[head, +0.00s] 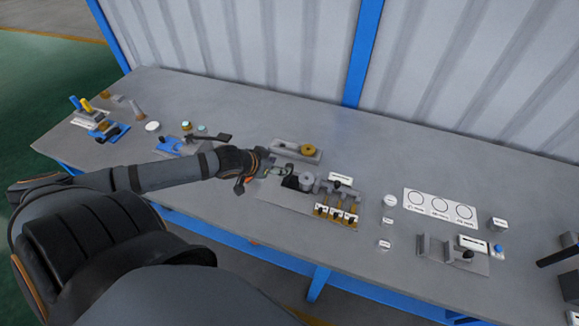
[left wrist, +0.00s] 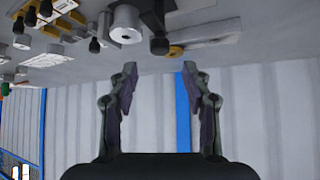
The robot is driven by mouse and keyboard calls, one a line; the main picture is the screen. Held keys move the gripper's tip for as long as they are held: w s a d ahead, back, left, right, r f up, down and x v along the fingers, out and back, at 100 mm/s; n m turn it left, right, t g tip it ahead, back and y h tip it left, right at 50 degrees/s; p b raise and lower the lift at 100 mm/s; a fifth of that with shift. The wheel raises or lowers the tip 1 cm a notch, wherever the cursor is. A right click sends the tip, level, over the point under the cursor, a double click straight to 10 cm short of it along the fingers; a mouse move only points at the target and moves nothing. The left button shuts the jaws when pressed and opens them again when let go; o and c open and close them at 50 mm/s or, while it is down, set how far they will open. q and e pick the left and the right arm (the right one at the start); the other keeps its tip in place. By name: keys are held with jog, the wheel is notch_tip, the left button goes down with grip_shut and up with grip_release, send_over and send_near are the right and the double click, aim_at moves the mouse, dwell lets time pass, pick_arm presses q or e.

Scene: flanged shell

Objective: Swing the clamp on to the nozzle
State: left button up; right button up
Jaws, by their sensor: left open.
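A short grey cylinder with a round hole in its end (head: 306,181) stands on the fixture plate near the middle of the bench. It looks like the nozzle and also shows in the left wrist view (left wrist: 124,26). A dark part with a black knob (head: 290,182) sits just left of it, perhaps the clamp; I cannot tell for sure. The dark knob shows beside the cylinder in the left wrist view (left wrist: 159,44). My left gripper (head: 272,169) is open and empty, at the fixture's left end. Its fingers (left wrist: 160,68) stand apart with nothing between them. My right gripper is not in view.
A grey bar with a yellow-brown ring (head: 309,150) lies behind the fixture. Several small black-knobbed pieces (head: 336,214) stand in front. A white card with circles (head: 440,206) and a grey bracket (head: 435,247) lie right. Blue fixtures (head: 180,146) stand left. A corrugated wall (head: 460,70) closes the back.

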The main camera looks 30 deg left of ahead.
aim_at(290, 165)
pick_arm(q)
jog(key=b+x, duration=0.3)
jog(key=x, duration=0.3)
jog(key=shift+r, duration=0.1)
jog(key=shift+w, duration=0.25)
jog(key=shift+w+f, duration=0.15)
jog(key=shift+f, duration=0.2)
jog(key=shift+w+d+f, duration=0.1)
jog(key=shift+w+f, duration=0.25)
jog(key=shift+w, duration=0.05)
jog(key=c, duration=0.7)
grip_shut()
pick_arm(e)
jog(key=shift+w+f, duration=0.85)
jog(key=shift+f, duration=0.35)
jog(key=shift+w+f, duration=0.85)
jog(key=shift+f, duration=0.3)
